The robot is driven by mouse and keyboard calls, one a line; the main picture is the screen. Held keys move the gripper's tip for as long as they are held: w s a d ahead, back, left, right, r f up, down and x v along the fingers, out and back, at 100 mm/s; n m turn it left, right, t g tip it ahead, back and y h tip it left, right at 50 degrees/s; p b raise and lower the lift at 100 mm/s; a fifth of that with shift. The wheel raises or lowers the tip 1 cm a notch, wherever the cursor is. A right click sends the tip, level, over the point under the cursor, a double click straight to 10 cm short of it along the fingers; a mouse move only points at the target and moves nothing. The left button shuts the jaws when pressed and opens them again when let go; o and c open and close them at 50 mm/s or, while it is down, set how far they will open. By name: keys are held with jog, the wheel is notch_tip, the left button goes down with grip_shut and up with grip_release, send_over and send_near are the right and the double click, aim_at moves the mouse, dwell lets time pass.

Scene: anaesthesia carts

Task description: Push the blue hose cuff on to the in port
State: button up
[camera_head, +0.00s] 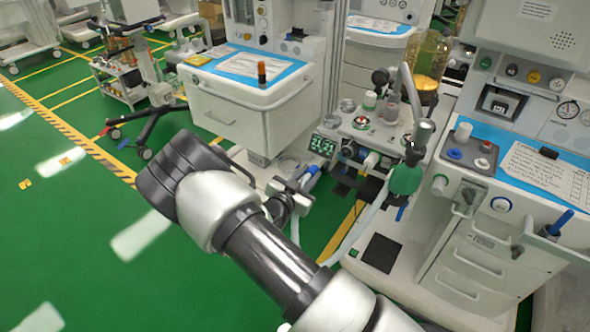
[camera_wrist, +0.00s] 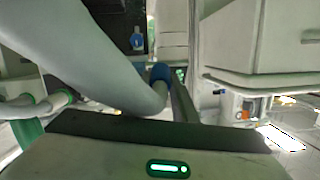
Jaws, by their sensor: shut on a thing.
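The blue hose cuff (camera_head: 312,170) is at the end of a pale grey hose. In the wrist view the cuff (camera_wrist: 160,73) shows at the hose's far end, just beyond my gripper. My gripper (camera_head: 298,192) is shut on the hose end at the cuff; its fingertips are mostly hidden by the hose in the wrist view. A blue-ringed port, seemingly the in port (camera_head: 371,160), is on the machine to the right of the cuff. A blue fitting (camera_wrist: 138,41) also shows above the cuff in the wrist view. The cuff and port look apart.
A white cart (camera_head: 250,115) stands behind my gripper, and a drawer cart (camera_head: 480,255) is at right. The hose (camera_head: 365,228) loops below toward the machine. Green floor at left is open.

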jog(key=s+d+t+h+b, duration=0.1)
jog(key=s+d+h, duration=0.1)
jog(key=m+h+b, duration=0.1)
jog(key=m+h, duration=0.1)
send_near(345, 154)
jog(key=s, duration=0.2)
jog(key=shift+w+a+r+t, duration=0.15)
jog(key=shift+w+a+t, duration=0.05)
jog(key=shift+a+t, duration=0.2)
jog(key=shift+b, duration=0.4)
jog(key=shift+f+b+x, duration=0.15)
jog(key=shift+b+x, duration=0.3)
jog(key=shift+x, duration=0.95)
jog(key=shift+f+b+x, duration=0.2)
jog(key=shift+b+x, duration=0.2)
jog(key=shift+x, duration=1)
jog(key=shift+b, duration=0.65)
jog(key=shift+x, duration=1.35)
